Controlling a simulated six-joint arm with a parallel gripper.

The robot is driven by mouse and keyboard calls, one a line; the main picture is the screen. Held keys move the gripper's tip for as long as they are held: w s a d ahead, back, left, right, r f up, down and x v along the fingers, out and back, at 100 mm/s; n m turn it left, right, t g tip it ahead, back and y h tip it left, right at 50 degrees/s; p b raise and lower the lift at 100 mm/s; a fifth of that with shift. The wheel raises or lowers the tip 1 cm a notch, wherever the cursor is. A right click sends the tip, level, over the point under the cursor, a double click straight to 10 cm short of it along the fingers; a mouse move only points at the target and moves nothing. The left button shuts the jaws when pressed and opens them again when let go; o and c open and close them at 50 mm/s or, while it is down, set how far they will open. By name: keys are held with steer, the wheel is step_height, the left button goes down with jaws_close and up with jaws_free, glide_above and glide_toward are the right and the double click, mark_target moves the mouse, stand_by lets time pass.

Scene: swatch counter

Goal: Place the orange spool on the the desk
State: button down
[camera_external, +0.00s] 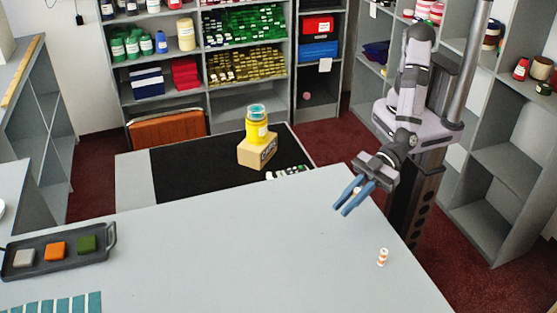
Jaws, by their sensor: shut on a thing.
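My gripper (343,211) has blue fingers and hangs above the right part of the pale grey desk (240,235), pointing down to the left. It is shut on a small pale and orange thing (357,191), which looks like the orange spool; the fingers hide most of it. A second small spool (383,257), with pale ends and orange-brown bands, stands upright on the desk near the right edge, below and right of my gripper and apart from it.
A dark tray (102,253) with grey, orange and green blocks lies at the desk's left. Teal swatches (60,304) lie at the front left. Beyond the desk, a yellow jar (256,128) stands on a cardboard box (257,152). The desk's middle is clear.

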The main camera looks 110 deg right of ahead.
steer(key=shift+r, duration=1.55)
